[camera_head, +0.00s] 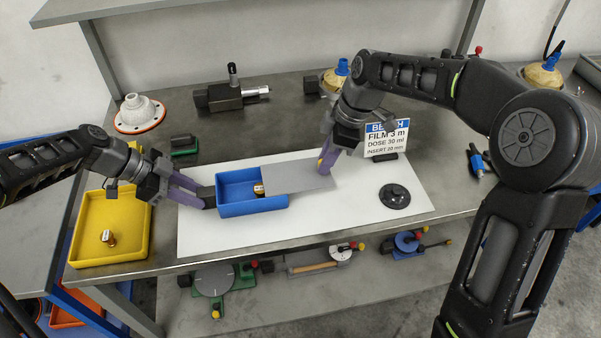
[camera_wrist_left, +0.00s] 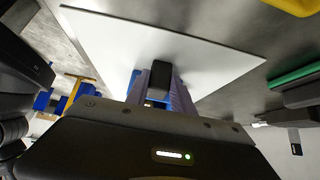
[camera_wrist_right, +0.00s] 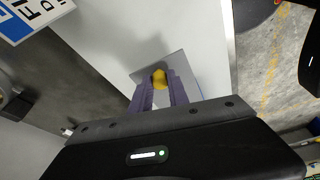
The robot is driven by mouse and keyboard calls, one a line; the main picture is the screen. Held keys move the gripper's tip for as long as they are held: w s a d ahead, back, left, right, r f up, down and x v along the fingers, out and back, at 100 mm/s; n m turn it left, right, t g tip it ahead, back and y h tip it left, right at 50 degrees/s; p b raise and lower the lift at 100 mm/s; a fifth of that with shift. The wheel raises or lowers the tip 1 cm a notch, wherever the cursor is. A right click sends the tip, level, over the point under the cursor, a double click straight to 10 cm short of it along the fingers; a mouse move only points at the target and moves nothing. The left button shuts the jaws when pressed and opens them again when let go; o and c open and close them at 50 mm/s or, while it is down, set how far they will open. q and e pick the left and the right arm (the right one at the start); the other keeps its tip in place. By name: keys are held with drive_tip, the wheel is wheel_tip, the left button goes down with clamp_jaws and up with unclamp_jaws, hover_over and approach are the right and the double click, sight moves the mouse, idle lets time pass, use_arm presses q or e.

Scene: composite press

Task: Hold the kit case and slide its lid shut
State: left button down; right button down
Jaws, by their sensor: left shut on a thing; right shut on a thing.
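The blue kit case (camera_head: 252,208) lies on the white mat (camera_head: 215,239), with its left part open and a small brass-coloured piece (camera_head: 259,189) inside. The grey lid (camera_head: 297,178) covers the case's right end and sticks out to the right. My left gripper (camera_head: 207,197) is shut on the dark handle at the case's left end; the handle also shows in the left wrist view (camera_wrist_left: 161,76). My right gripper (camera_head: 323,170) is shut on the lid's yellow knob (camera_wrist_right: 159,79), near the lid's right end. The lid also shows in the right wrist view (camera_wrist_right: 183,66).
A yellow tray (camera_head: 84,240) with a small brass-coloured piece stands at the left. A black round disc (camera_head: 395,196) lies on the mat's right side. A sign (camera_head: 386,137) stands behind the mat. A dark vise-like tool (camera_head: 230,95) lies at the back. The mat's front is clear.

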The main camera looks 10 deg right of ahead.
drive_tip(key=shift+a, duration=0.1)
approach(275, 177)
drive_tip(key=shift+d+x, duration=0.15)
drive_tip(key=shift+x, duration=1.2)
drive_tip(key=shift+d+x, duration=0.2)
drive_tip(key=shift+x, duration=1.2)
drive_tip(key=shift+s+a, duration=0.1)
drive_tip(key=shift+a, duration=0.35)
drive_tip(key=c, duration=1.2)
unclamp_jaws()
drive_tip(key=shift+d+f, duration=0.1)
drive_tip(key=v, duration=1.2)
drive_tip(key=shift+s, duration=0.1)
